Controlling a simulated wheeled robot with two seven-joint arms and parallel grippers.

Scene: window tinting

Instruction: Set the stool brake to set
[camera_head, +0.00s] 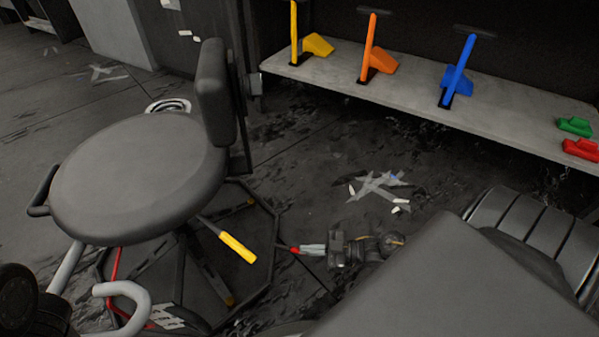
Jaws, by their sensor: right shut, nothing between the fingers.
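A dark grey stool (140,180) with a round seat and an upright backrest (216,95) stands at the left. A lever with a yellow grip (238,248) slants down to the right from under the seat. A thin red rod (115,268) shows low at the stool's left side. No label tells which one is the brake or how it is set. My right gripper (297,249) is shut and empty, low to the right of the yellow grip and apart from it, with its fingers pointing left toward the stool base. My left gripper is not in view.
A grey shelf (420,105) along the back holds yellow (318,44), orange (382,61), blue (457,72), green (575,126) and red (580,149) tools. Pale scraps (378,188) lie on the dark floor. The stool's dark base frame (275,225) spreads near my right gripper.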

